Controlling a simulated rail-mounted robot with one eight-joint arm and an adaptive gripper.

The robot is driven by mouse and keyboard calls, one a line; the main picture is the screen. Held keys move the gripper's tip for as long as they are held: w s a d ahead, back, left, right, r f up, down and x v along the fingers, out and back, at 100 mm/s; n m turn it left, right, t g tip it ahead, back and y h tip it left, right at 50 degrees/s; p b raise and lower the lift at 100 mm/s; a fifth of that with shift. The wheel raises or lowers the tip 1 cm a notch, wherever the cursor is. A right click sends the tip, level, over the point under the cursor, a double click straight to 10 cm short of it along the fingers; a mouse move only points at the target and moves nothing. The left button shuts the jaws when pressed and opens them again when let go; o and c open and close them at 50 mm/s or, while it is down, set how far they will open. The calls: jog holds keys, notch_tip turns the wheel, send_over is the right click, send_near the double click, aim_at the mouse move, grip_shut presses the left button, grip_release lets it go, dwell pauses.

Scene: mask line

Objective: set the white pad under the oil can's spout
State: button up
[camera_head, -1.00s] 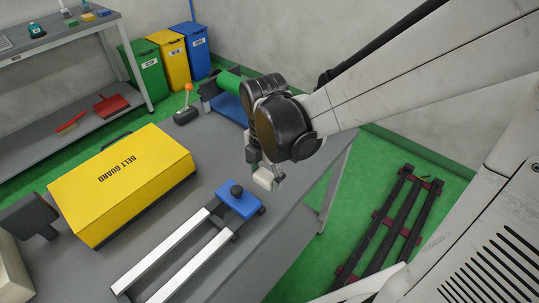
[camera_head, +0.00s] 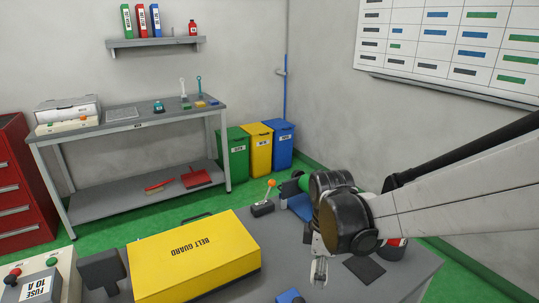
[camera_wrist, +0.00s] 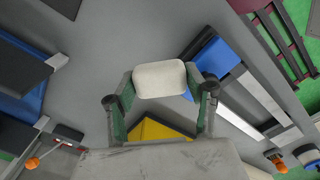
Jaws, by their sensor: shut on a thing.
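The white pad (camera_wrist: 160,78) is a small rounded block. My gripper (camera_wrist: 160,88) is shut on it, with one finger at each short side in the wrist view. In the head view my gripper (camera_head: 319,271) points down above the grey table, and the pad is hard to make out there.
A dark square mat (camera_head: 365,269) lies on the table right of my gripper. A yellow belt guard box (camera_head: 195,258) fills the table's middle. A lever with an orange knob (camera_head: 271,183) stands behind it. A blue block (camera_head: 290,296) is at the bottom edge.

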jog(key=w+d+f+m, duration=0.2)
jog(key=w+d+m, duration=0.1)
jog(key=w+m, duration=0.4)
jog(key=m, duration=0.7)
send_over(330, 261)
notch_tip(330, 261, down, 3)
jog(key=shift+f, duration=0.1)
jog(key=shift+w+d+f+m, duration=0.25)
jog(key=shift+w+d+m, duration=0.15)
jog(key=shift+m, duration=0.4)
jog(key=shift+r, duration=0.1)
